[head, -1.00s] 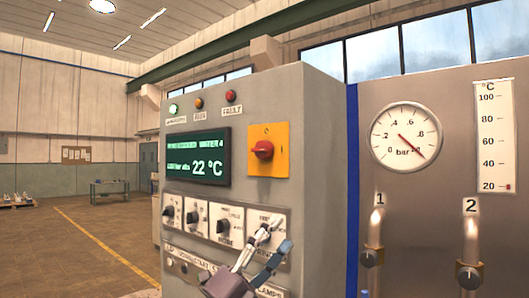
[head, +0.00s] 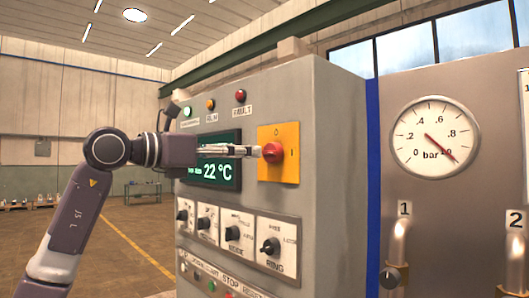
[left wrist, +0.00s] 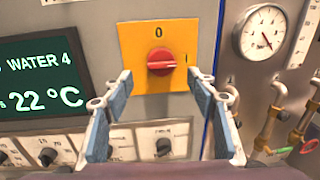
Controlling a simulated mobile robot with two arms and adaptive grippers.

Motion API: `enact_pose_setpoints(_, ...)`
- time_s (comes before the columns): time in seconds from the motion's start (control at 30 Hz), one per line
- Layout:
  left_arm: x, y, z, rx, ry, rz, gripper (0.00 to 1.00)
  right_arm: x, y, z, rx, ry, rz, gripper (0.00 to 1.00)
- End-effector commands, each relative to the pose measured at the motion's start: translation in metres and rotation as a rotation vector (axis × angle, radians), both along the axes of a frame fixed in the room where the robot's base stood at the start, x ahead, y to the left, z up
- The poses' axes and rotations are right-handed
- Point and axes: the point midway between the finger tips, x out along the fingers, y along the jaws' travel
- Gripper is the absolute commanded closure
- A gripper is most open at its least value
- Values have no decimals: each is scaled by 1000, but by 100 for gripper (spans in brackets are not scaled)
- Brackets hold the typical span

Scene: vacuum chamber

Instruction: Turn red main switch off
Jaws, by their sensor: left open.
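The red main switch (head: 273,152) sits on a yellow plate (head: 291,163) on the grey cabinet front. In the left wrist view the red switch (left wrist: 160,62) has its handle lying level, toward the "I" mark at the right; a "0" is at the top of the plate. My left gripper (head: 258,151) comes in from the left at the switch's height, its fingertips close to the knob. In the left wrist view the open left gripper (left wrist: 160,84) has one finger on each side of the switch, with nothing between the pads; I cannot tell whether they touch it. My right gripper is not in view.
A green display (head: 225,174) is partly hidden behind my left gripper. Below are several black rotary knobs (head: 270,246). Signal lamps (head: 240,96) are above. A pressure gauge (head: 436,137) and pipes (head: 398,245) are to the right. Open floor lies at the left.

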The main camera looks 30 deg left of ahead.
Motion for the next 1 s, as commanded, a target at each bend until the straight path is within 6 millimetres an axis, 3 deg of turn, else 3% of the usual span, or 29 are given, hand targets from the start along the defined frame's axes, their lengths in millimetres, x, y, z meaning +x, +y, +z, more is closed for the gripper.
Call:
enact_pose_setpoints(0.33, 48, -23, 2, -2, 1, -4, 47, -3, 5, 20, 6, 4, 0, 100)
enact_pose_setpoints(0.73, 57, -28, 0, 0, -1, -5, 47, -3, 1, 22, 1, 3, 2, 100)
enact_pose_setpoints(1.0, 56, -27, 0, -1, 0, -4, 77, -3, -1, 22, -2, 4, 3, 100)
